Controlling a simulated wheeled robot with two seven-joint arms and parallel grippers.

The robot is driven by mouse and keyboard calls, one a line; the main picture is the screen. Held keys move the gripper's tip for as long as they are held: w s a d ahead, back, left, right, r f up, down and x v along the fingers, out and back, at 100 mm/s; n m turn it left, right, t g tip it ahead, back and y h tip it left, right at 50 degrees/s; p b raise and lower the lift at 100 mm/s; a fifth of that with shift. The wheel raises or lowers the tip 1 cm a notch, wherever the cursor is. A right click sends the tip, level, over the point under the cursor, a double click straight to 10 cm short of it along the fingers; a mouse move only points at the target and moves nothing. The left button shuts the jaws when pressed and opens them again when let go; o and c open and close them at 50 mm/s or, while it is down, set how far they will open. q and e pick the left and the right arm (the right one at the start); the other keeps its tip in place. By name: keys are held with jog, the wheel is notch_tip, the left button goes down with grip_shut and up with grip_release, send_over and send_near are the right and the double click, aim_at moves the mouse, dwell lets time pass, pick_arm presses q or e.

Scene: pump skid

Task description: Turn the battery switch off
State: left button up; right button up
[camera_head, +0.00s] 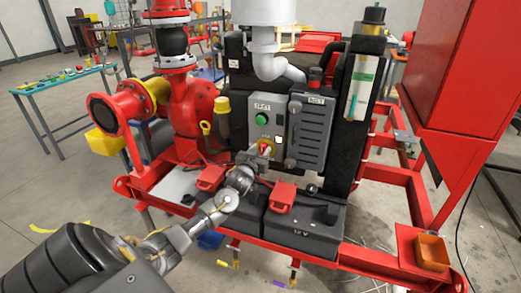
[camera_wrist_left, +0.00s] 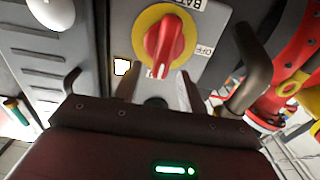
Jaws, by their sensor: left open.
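The battery switch is a red rotary knob on a yellow disc (camera_wrist_left: 165,42), on a grey control panel (camera_head: 266,115). In the head view the switch (camera_head: 265,147) is low on the panel, partly hidden by my left gripper (camera_head: 259,156). In the left wrist view the knob's white-marked end points toward my gripper (camera_wrist_left: 157,93). A BATT label is above the knob and an OFF label (camera_wrist_left: 205,50) is to its right. My left gripper is open and empty, close before the switch, with the knob beyond its fingers. My right gripper is not in view.
A green button (camera_head: 261,117) is above the switch. A grey ribbed box (camera_head: 312,130) stands right of the panel. Dark batteries (camera_head: 305,222) with red terminal covers (camera_head: 281,197) are below. A red pump (camera_head: 190,110) is at left, and the red skid frame (camera_head: 375,262) surrounds this.

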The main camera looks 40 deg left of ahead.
pick_arm(q)
jog(key=shift+w, duration=0.2)
grip_shut()
